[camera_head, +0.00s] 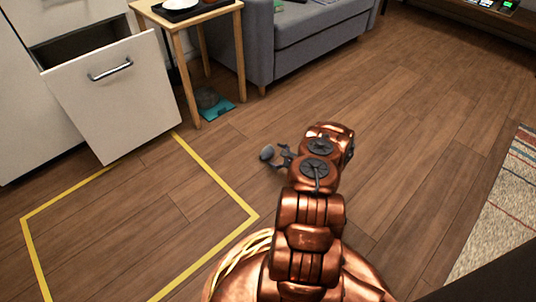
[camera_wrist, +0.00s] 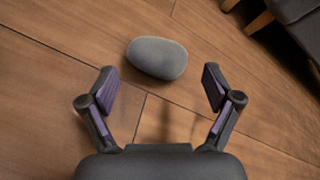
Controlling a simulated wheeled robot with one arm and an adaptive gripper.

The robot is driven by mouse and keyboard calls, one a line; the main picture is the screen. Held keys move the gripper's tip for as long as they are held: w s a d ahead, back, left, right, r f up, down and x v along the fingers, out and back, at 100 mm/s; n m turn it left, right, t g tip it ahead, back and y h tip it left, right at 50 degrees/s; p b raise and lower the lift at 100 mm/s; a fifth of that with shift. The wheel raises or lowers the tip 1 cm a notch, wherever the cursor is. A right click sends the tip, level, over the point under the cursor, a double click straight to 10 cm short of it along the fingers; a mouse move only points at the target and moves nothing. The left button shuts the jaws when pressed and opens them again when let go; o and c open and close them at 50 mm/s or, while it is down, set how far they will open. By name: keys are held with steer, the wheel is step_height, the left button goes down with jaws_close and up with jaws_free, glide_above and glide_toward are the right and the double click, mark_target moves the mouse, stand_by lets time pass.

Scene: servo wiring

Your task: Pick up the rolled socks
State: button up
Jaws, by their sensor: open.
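The rolled socks (camera_wrist: 157,57) appear as a smooth grey oval bundle on the wooden floor in the wrist view, ahead of my gripper (camera_wrist: 160,84). The two fingers are spread apart with nothing between them. The socks lie just beyond the fingertips, roughly centred. In the head view, a small grey oval that looks like the same socks (camera_head: 267,152) shows just left of my gripper (camera_head: 282,156). My arm hides part of the gripper there.
A white cabinet with an open drawer (camera_head: 115,95) stands at left, near a wooden side table (camera_head: 190,55) and a grey sofa (camera_head: 310,40). Yellow tape (camera_head: 215,175) marks the floor. A striped rug (camera_head: 505,215) lies at right. The floor around the socks is clear.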

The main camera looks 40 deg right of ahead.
mark_target(271, 154)
steer(key=b+x, duration=0.2)
steer(key=x, duration=0.1)
steer(key=shift+w+f, duration=0.2)
steer(key=shift+f, duration=0.15)
steer(key=shift+w+b, duration=0.4)
steer(key=shift+w, duration=0.2)
steer(key=shift+c, duration=0.2)
steer(key=c, duration=0.9)
